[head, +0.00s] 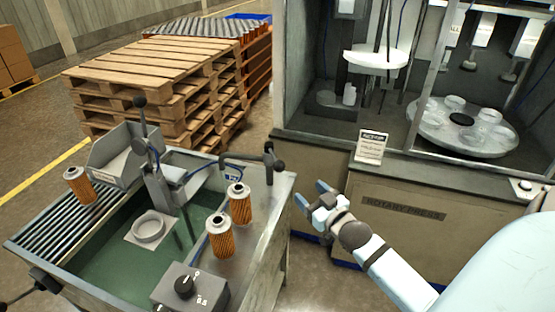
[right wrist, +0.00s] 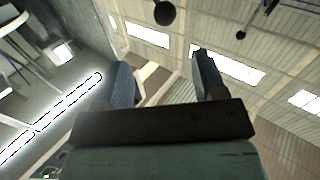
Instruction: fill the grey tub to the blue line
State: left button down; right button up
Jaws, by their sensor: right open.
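A grey metal tub (head: 277,215) with a green inside stands at the lower left in the head view. I cannot make out a blue line on it, nor tell whether the green is liquid or floor. A smaller light-grey open bin (head: 118,165) sits at its back left. My right gripper (head: 311,195) is open and empty, in the air just right of the tub and in front of the press. In the right wrist view its two fingers (right wrist: 165,78) stand apart with nothing between them, facing the ceiling. My left gripper is not in view.
Two orange filter cartridges (head: 240,205) (head: 220,238) stand on the tub's right side; another (head: 78,186) stands on the slatted rack. A black-knobbed control box (head: 190,290) is in front. A rotary press (head: 410,215) stands right, wooden pallets (head: 150,75) behind.

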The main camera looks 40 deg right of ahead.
aim_at(282, 170)
jog(key=w+h+p, duration=0.1)
jog(key=w, duration=0.5)
jog(key=w+h+p, duration=0.1)
jog(key=w, duration=0.5)
jog(key=shift+w+r, duration=0.15)
jog(key=shift+w, duration=0.25)
jog(key=shift+w+d, duration=0.15)
jog(key=shift+w, duration=0.6)
jog(key=shift+c, duration=0.2)
grip_shut()
jog(key=shift+d, duration=0.1)
